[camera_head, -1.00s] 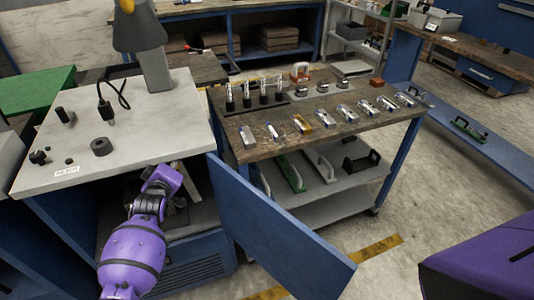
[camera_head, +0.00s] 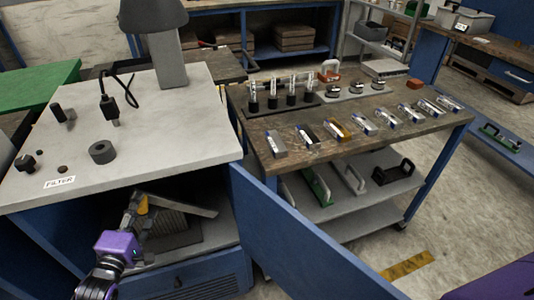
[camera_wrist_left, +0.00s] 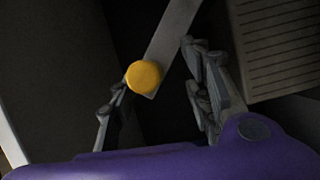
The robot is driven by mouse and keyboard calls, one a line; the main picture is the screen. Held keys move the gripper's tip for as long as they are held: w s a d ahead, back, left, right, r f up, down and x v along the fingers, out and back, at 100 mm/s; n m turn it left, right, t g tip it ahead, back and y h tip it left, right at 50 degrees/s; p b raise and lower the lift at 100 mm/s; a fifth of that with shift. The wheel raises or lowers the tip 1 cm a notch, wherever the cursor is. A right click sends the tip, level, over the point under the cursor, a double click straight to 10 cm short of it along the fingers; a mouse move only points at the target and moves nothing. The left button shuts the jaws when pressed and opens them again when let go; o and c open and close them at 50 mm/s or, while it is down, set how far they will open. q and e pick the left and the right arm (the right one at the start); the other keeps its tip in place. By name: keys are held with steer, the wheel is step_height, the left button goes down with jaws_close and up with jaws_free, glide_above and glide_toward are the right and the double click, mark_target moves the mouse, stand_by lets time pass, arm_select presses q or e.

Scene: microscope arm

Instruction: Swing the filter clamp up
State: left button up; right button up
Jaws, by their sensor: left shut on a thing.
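The filter clamp (camera_head: 180,202) is a flat grey bar with a yellow knob at its left end, inside the open cabinet under the worktop. It slopes gently down to the right in the head view. My left gripper (camera_head: 137,207) is shut on its knob end. In the left wrist view, the bar (camera_wrist_left: 170,42) and its yellow knob (camera_wrist_left: 144,76) show between the fingers of the left gripper (camera_wrist_left: 160,92). A ribbed dark block (camera_head: 170,224) sits below the bar. My right gripper is out of view.
A worktop (camera_head: 190,125) labelled FILTER is above the cabinet opening. The open blue door (camera_head: 300,245) stands to the right of the opening. A wooden-topped cart (camera_head: 350,145) with several small parts stands beyond it.

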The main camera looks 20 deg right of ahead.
arm_select(q)
steer(key=a+f+n+t+b, duration=0.2)
steer(key=a+f+n+b, duration=0.3)
steer(key=f+b, duration=0.7)
steer(key=shift+w+a+f+n+t+b, duration=0.2)
steer(key=shift+f+n+t+b, duration=0.1)
steer(key=shift+n+b, duration=0.3)
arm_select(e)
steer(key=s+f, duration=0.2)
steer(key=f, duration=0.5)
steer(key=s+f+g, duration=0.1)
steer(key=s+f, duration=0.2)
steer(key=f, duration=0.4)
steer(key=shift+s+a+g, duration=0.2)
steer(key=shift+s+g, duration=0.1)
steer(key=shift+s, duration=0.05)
arm_select(q)
steer(key=shift+s, duration=0.1)
steer(key=p+v, duration=0.1)
steer(key=v, duration=0.8)
steer(key=shift+p, duration=0.4)
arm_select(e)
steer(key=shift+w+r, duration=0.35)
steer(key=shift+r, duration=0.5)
arm_select(q)
steer(key=shift+a+r, duration=0.1)
steer(key=shift+r, duration=0.05)
